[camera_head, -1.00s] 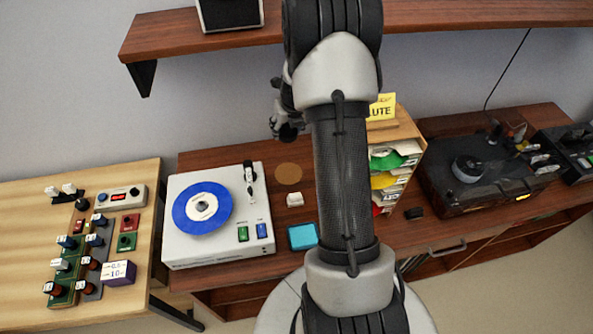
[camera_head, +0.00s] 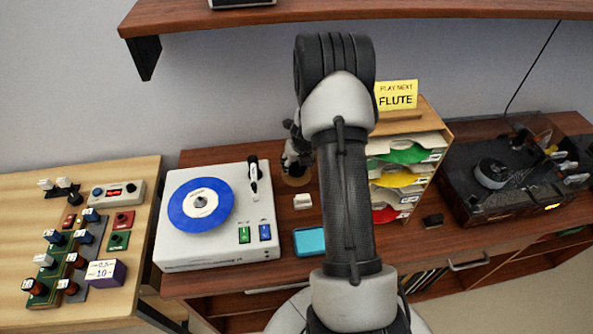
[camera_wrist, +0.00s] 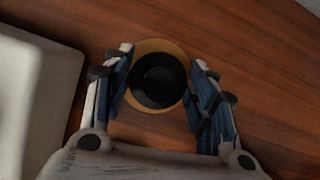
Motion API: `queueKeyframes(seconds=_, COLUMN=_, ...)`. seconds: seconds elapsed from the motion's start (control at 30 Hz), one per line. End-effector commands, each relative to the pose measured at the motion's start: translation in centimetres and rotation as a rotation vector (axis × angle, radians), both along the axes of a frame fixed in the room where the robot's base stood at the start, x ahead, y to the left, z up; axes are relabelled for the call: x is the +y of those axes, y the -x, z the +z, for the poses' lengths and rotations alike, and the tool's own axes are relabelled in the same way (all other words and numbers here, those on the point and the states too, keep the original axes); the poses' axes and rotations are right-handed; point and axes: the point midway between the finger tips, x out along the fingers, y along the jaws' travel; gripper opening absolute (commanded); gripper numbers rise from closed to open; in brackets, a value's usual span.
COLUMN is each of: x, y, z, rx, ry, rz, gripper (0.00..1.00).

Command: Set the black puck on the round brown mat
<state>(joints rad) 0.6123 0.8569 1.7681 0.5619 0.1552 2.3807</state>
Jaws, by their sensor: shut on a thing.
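The black puck (camera_wrist: 158,82) is between the two fingers of my gripper (camera_wrist: 162,66) in the wrist view, and the gripper is shut on it. The round brown mat (camera_wrist: 150,45) shows as a ring around the puck from above, so the puck is over it. I cannot tell whether the puck touches the mat. In the head view my gripper (camera_head: 295,158) is low over the mat (camera_head: 297,182), behind the small white block, and the fingers hide most of the puck.
A white record player (camera_head: 215,240) with a blue disc stands just left of the mat. A white block (camera_head: 303,201) and a teal box (camera_head: 310,241) lie in front. A sleeve rack (camera_head: 432,165) stands to the right, beyond my arm. A shelf (camera_head: 430,10) hangs above.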

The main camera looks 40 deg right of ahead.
Motion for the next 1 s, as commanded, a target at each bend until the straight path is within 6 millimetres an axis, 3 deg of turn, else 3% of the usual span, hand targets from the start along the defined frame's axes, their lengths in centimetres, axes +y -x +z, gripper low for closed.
queueKeyframes(seconds=0.03, x=0.0, y=0.0, z=-1.4, rx=-0.001, ry=0.000, rz=0.000, gripper=0.22)
queueKeyframes(seconds=0.1, x=0.0, y=0.0, z=-2.1, rx=-0.001, ry=0.000, rz=-0.001, gripper=0.22)
queueKeyframes(seconds=0.5, x=0.0, y=0.0, z=-2.3, rx=0.000, ry=0.000, rz=0.001, gripper=0.22)
queueKeyframes(seconds=0.53, x=0.0, y=0.0, z=-2.4, rx=0.001, ry=0.000, rz=0.000, gripper=0.53)
queueKeyframes(seconds=0.83, x=0.0, y=0.0, z=-2.3, rx=0.001, ry=0.000, rz=0.000, gripper=0.72)
queueKeyframes(seconds=1.0, x=0.0, y=0.0, z=-2.3, rx=0.001, ry=0.000, rz=0.000, gripper=0.72)
